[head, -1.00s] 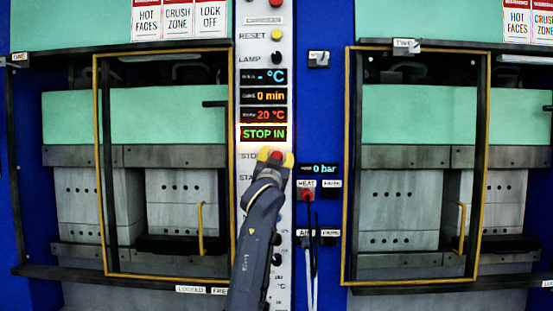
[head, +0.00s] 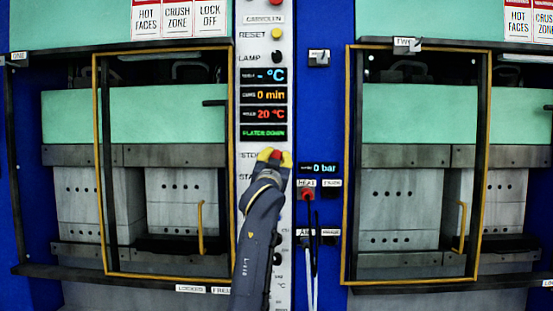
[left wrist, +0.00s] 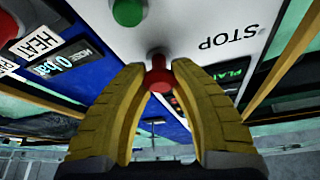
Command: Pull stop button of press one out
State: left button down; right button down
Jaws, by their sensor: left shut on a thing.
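The red stop button (head: 275,155) of press one is on the white control panel (head: 246,215), under the display column. My left gripper (head: 275,156) has its yellow fingertips on either side of it and is shut on it. In the left wrist view the red stop button (left wrist: 159,76) sits between the tips of the left gripper (left wrist: 158,75), beside the word STOP. The panel's lowest display (head: 263,133) shows green text that seems to read PLATEN DOWN. My right gripper is not in view.
A green button (left wrist: 128,11) is close to the stop button. Press one's yellow-framed guard (head: 98,170) is on the left and press two's (head: 347,200) on the right. A red knob (head: 307,194) under HEAT and hanging cables (head: 312,265) are right of the panel.

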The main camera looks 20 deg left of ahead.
pick_arm(q)
jog(key=shift+s, duration=0.1)
jog(key=c, duration=1.2)
grip_release()
jog(key=shift+s+d+r, duration=0.1)
jog(key=shift+s, duration=0.05)
jog(key=shift+c, duration=0.2)
jog(key=o, duration=0.3)
jog(key=v, duration=1.2)
